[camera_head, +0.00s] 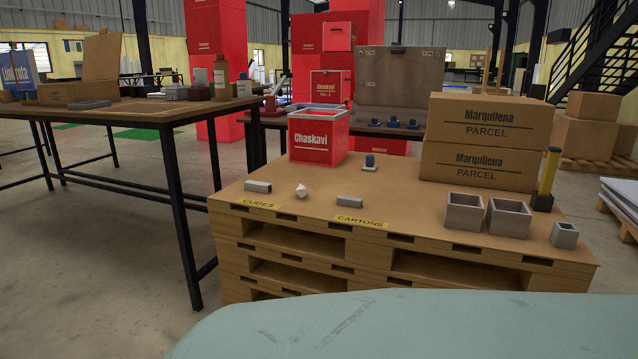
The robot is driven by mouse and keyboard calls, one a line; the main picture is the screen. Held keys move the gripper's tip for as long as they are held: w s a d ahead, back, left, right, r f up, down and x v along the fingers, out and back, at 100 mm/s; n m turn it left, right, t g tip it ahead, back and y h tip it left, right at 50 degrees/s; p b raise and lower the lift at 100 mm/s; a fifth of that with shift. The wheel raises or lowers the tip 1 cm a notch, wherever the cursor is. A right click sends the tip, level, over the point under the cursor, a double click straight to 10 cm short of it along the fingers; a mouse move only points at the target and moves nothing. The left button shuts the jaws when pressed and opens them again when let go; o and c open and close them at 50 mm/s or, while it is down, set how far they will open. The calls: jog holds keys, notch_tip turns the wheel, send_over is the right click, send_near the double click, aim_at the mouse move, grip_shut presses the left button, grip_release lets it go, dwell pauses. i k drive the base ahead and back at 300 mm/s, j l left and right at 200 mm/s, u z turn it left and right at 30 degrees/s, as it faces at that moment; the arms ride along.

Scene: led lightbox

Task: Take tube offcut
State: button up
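A short grey square piece with a dark opening (564,236) sits at the right front corner of the pallet-stack top (415,215); it looks like a tube offcut. Two small grey bars also lie on this top: one at the left (257,186) and one near the front middle (349,202). I cannot tell whether either bar is hollow. My gripper is not in view.
Two open grey boxes (463,212) (508,218) stand left of the square piece. A black-and-yellow post (548,178) and stacked parcels (480,166) stand behind. A white faceted piece (301,191), a blue-topped item (369,162) and a red crate (318,140) share the top.

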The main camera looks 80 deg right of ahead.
aim_at(251, 185)
jog(key=z, duration=2.15)
jog(key=i+l+u, duration=0.3)
jog(key=i+l, duration=0.4)
jog(key=i+l+u, duration=0.25)
jog(key=i+l, duration=0.4)
jog(key=l, duration=0.2)
